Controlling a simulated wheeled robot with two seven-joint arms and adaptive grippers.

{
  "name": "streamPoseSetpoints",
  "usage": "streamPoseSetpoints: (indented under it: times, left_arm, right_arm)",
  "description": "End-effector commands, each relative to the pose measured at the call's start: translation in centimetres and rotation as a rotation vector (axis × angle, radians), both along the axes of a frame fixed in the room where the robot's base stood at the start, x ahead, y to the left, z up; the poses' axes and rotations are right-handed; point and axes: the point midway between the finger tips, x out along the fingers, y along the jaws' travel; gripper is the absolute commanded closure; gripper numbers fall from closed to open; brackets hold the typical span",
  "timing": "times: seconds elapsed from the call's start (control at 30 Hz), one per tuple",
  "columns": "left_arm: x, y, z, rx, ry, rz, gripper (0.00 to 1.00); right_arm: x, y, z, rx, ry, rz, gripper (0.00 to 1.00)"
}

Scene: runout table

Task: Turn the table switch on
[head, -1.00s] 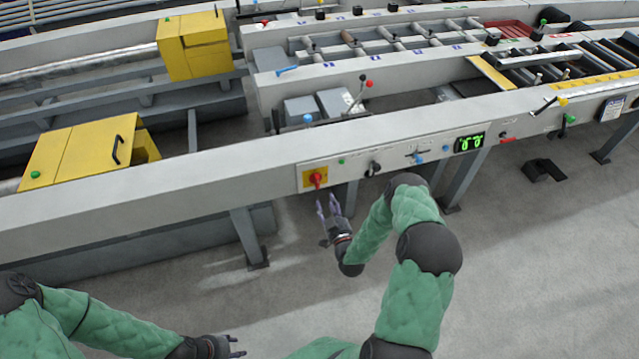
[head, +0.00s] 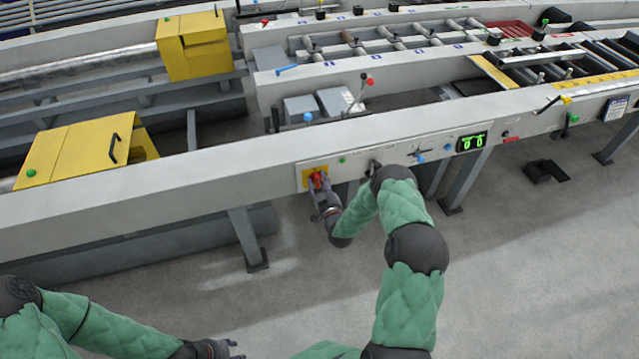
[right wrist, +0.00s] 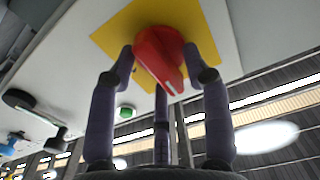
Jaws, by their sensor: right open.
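The table switch is a red rotary knob (head: 318,180) on a yellow plate (head: 306,184) on the front of the grey runout table. In the right wrist view the red knob (right wrist: 160,58) sits in the middle of the yellow plate (right wrist: 205,35). My right gripper (head: 320,187) is at the knob. In the wrist view its fingers (right wrist: 160,75) are open and spread around the knob; whether they touch it I cannot tell. My left gripper (head: 232,348) is low at the bottom of the head view, away from the table; its finger opening is too small to judge.
Right of the switch on the same panel are a green button (head: 342,160), a black knob (head: 375,166), a blue knob (head: 421,159) and a lit green display (head: 471,142). A yellow cover (head: 75,155) stands behind at left. The floor in front is clear.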

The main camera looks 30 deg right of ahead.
Motion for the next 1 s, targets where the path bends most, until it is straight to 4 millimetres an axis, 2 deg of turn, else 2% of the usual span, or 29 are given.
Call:
streamPoseSetpoints:
  times: [0.03,0.07,0.2,0.23,0.67,1.0]
  left_arm:
    - [0.0,0.0,0.0,0.000,0.000,0.000,0.60]
    - [0.0,0.0,0.0,0.000,0.000,0.000,0.60]
    - [0.0,0.0,0.0,0.000,0.000,0.000,0.60]
    - [0.0,0.0,0.0,0.000,0.000,0.000,0.60]
    - [0.0,0.0,-0.4,0.000,0.000,0.000,0.60]
    - [0.0,0.0,-1.9,0.000,0.000,0.000,0.60]
  right_arm:
    - [0.0,0.0,0.0,0.000,0.000,0.000,0.51]
    - [0.0,0.0,0.0,0.000,0.000,0.000,0.57]
    - [0.0,0.0,0.0,0.000,0.000,0.000,0.96]
    - [0.0,0.0,0.0,0.000,0.000,0.000,1.00]
    - [0.0,-0.1,-0.1,0.055,-0.014,0.000,1.00]
    - [-0.1,-0.2,-0.4,0.298,-0.072,0.001,1.00]
